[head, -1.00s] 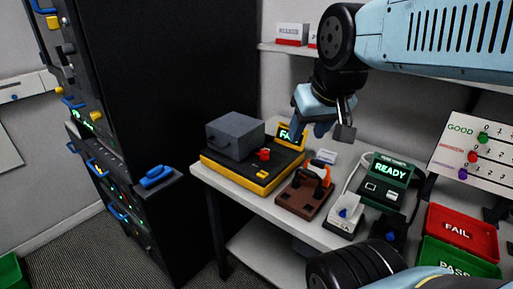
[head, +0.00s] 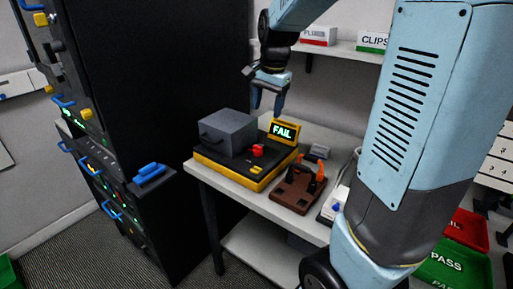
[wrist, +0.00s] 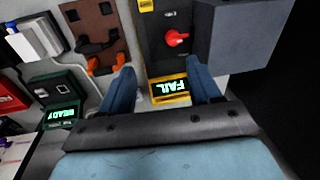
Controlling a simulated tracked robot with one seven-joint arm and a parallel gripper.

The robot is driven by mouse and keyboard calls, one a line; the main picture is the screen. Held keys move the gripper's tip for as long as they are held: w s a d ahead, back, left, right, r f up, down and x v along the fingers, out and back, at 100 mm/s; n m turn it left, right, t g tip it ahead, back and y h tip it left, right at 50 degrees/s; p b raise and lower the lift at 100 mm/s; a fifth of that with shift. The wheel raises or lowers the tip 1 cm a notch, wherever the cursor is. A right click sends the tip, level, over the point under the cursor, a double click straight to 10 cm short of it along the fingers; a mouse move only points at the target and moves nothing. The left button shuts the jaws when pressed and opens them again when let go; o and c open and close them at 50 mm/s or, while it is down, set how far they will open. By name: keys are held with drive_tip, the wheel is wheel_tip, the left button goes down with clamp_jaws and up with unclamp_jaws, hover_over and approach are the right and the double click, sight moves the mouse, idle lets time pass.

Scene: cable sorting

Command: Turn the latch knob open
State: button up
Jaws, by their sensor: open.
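The red latch knob (head: 258,150) sits on the black top of a yellow-edged tester (head: 242,181), beside a grey box (head: 227,133). In the wrist view the red knob (wrist: 176,39) shows ahead of and between my fingers. My gripper (head: 267,104) is open and points down, above and behind the knob and apart from it. Its two blue fingers (wrist: 163,82) hold nothing. The tester's small yellow display (head: 284,131) reads FAIL and also shows between the fingers in the wrist view (wrist: 169,88).
A brown fixture (head: 297,192) with orange-tipped handles stands right of the tester. The grey box rises next to the knob. A black cabinet (head: 160,80) stands at left. In the wrist view a READY device (wrist: 60,112) lies to the left. My arm hides the table's right part.

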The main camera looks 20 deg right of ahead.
sight(258, 146)
drive_tip(key=w+f+m, duration=0.1)
drive_tip(key=w+f, duration=0.1)
drive_tip(key=f, duration=0.4)
drive_tip(key=w+f+m, duration=0.1)
drive_tip(key=w+f, duration=0.1)
drive_tip(key=f, duration=0.4)
drive_tip(key=w+f+m+g, duration=0.1)
drive_tip(key=w+f, duration=0.1)
drive_tip(key=f, duration=0.4)
drive_tip(key=shift+w+a+f, duration=0.25)
drive_tip(key=shift+w+a, duration=0.05)
drive_tip(key=shift+w, duration=0.1)
drive_tip(key=shift+c, duration=0.2)
